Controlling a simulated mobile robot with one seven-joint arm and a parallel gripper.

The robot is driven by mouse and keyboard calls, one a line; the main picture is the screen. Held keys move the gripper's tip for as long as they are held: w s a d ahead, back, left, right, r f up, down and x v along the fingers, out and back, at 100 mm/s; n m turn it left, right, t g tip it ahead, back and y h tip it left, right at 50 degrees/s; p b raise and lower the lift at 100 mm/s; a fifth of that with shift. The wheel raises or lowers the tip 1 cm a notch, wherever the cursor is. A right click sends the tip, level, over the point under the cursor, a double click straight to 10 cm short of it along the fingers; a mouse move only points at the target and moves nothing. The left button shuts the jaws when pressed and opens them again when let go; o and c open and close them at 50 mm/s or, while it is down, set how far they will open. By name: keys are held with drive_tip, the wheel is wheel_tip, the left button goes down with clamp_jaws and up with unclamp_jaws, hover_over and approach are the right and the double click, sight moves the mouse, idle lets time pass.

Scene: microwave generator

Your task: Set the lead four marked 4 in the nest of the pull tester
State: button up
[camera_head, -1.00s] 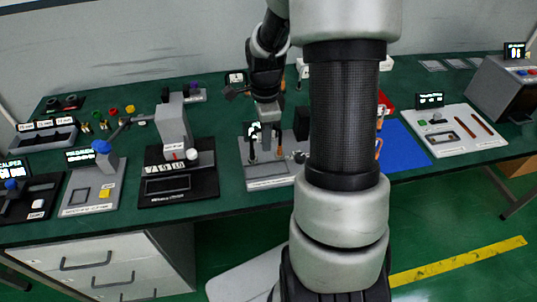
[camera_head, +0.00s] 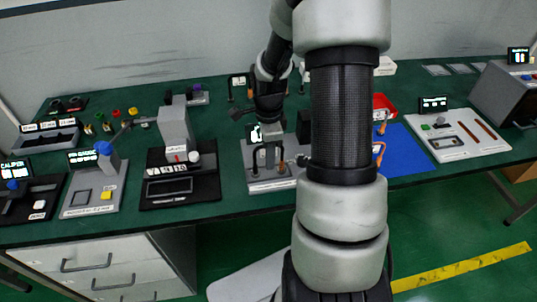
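My gripper (camera_head: 268,160) points down over a grey bench fixture (camera_head: 272,187) with a small lit display behind it. This fixture may be the pull tester; its label is too small to read. The gripper's fingers are small and dark against the fixture, and I cannot tell whether they are apart or hold something. The fixture's nest is hidden behind them. Orange leads (camera_head: 379,149) show at the left edge of a blue mat (camera_head: 408,158), partly hidden by my arm. No mark 4 can be read on any lead.
A black press-like device (camera_head: 180,187) stands left of the fixture. Further left is a grey gauge station (camera_head: 95,190). A red bin (camera_head: 384,104) lies behind the blue mat. A white board (camera_head: 458,136) stands at the right. My arm hides the middle of the bench.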

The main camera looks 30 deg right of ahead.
wheel_tip(320, 180, up, 12)
drive_tip(key=shift+r+p, duration=0.2)
drive_tip(key=shift+p, duration=0.3)
idle(0.3)
